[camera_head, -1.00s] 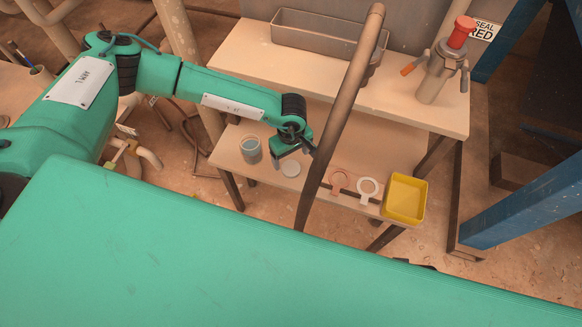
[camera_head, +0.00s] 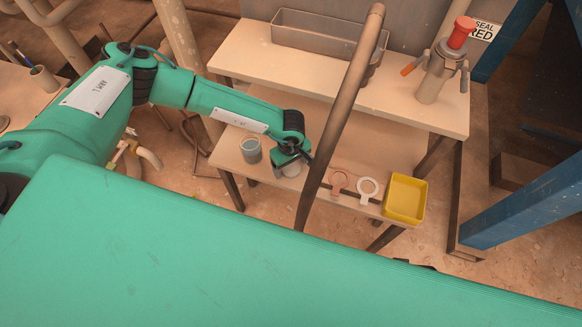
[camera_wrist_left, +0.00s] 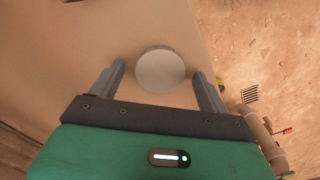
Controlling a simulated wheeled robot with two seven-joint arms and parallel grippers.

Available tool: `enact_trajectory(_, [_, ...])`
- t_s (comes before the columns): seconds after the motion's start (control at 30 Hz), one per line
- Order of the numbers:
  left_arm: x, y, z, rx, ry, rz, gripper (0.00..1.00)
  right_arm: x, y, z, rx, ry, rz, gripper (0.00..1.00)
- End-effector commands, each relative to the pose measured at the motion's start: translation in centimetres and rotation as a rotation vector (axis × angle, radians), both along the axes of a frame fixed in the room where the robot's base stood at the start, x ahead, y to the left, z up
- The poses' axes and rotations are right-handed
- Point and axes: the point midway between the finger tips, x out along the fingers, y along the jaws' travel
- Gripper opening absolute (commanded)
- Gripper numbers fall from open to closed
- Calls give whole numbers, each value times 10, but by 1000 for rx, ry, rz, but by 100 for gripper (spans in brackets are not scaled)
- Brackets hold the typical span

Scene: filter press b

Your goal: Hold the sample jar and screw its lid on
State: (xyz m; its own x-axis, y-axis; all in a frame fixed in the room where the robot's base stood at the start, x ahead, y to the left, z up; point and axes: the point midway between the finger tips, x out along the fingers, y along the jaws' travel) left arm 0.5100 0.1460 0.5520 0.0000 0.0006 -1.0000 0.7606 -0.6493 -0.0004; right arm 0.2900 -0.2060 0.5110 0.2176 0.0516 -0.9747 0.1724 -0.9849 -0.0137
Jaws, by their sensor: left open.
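The sample jar (camera_head: 251,150), grey with an open top and bluish contents, stands upright on the lower shelf of the bench. The lid (camera_head: 292,170), a pale round disc, lies on the shelf just right of the jar, partly hidden by my left gripper (camera_head: 291,162). In the left wrist view the lid (camera_wrist_left: 161,69) lies between and slightly beyond the two fingertips of my left gripper (camera_wrist_left: 161,78). The fingers are spread wide with a gap on both sides of the lid. My right gripper is not in view.
A thick slanted pipe (camera_head: 343,100) rises close to the right of my left gripper. Further right on the shelf are a pink ring tag (camera_head: 339,181), a white ring tag (camera_head: 367,187) and a yellow tray (camera_head: 405,198). A metal tray (camera_head: 318,37) and a red-topped device (camera_head: 441,65) stand on the upper shelf.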

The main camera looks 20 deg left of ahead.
Motion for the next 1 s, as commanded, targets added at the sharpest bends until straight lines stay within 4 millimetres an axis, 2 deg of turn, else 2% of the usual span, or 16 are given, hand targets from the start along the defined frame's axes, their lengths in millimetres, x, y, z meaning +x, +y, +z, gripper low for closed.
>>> enact_trajectory(0.17, [0,0,0,0,0,0,79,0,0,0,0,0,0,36])
enact_trajectory(0.27, [0,0,0,0,0,0,63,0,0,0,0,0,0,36])
enact_trajectory(0.4, [0,0,1,0,0,0,35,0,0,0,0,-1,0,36])
enact_trajectory(0.43, [0,0,1,0,0,0,32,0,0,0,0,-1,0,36])
enact_trajectory(0.8, [0,0,2,-1,-1,0,31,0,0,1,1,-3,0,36])
enact_trajectory(1.0, [1,0,15,-1,-2,0,31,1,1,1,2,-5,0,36])
